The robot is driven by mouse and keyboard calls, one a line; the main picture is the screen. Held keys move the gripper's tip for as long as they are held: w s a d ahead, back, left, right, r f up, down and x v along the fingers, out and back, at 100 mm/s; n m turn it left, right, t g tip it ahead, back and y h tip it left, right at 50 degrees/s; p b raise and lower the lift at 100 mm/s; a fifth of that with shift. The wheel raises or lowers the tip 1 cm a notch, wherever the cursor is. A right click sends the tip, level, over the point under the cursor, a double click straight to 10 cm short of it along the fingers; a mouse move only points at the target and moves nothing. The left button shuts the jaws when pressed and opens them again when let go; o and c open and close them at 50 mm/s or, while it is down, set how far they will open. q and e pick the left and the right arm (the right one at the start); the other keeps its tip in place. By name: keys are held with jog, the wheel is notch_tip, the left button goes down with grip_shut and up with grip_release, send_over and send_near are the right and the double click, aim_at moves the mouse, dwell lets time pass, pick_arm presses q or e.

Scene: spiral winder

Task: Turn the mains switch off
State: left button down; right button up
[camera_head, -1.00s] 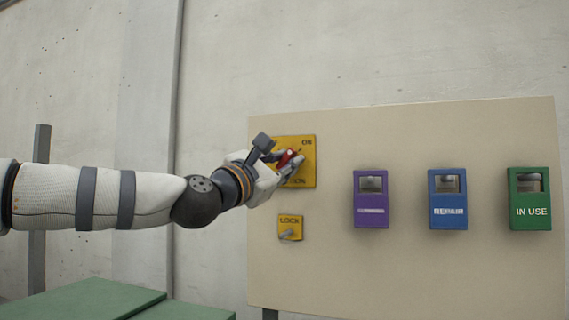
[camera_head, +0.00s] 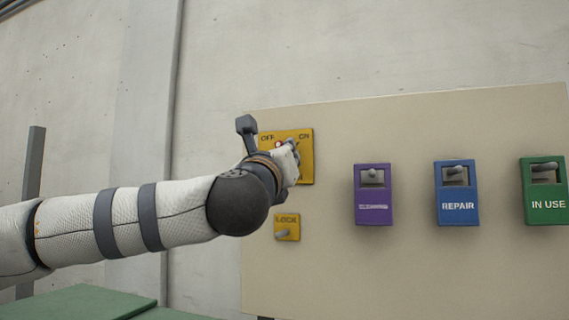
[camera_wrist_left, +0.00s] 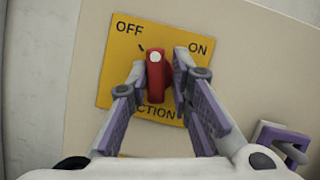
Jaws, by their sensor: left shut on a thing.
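The mains switch is a red knob with a white dot on a yellow plate (camera_head: 305,170) marked OFF and ON. In the left wrist view the red knob (camera_wrist_left: 157,85) sits between the two fingers of my left gripper (camera_wrist_left: 162,66), which is shut on it. The white dot is at the knob's upper end, between the OFF and ON words and somewhat nearer OFF. In the head view my left gripper (camera_head: 287,150) covers most of the knob; only a little red (camera_head: 279,144) shows. My right gripper is in neither view.
A small yellow LOCK plate (camera_head: 288,236) with a grey part sits below. Purple (camera_head: 373,207), blue REPAIR (camera_head: 457,206) and green IN USE (camera_head: 545,206) boxes are on the beige board (camera_head: 400,270) to the right. A green surface (camera_head: 80,302) is at lower left.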

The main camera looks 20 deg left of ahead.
pick_arm(q)
jog(key=shift+a+n+g+y+b, duration=0.1)
jog(key=shift+n+g+y+b, duration=0.4)
jog(key=shift+n, duration=0.9)
jog(key=shift+n+g+y+b, duration=0.15)
jog(key=shift+n+y, duration=0.6)
jog(key=shift+n, duration=0.65)
jog(key=shift+a+n+g+y+b, duration=0.1)
jog(key=shift+n+g+y+b, duration=0.2)
jog(key=shift+n+y, duration=0.75)
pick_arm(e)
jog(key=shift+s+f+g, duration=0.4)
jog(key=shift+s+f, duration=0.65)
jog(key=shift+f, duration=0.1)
pick_arm(q)
jog(key=shift+n+h, duration=0.4)
jog(key=shift+n, duration=0.25)
jog(key=c, duration=1.6)
grip_release()
jog(key=shift+a, duration=0.1)
jog(key=v, duration=1.2)
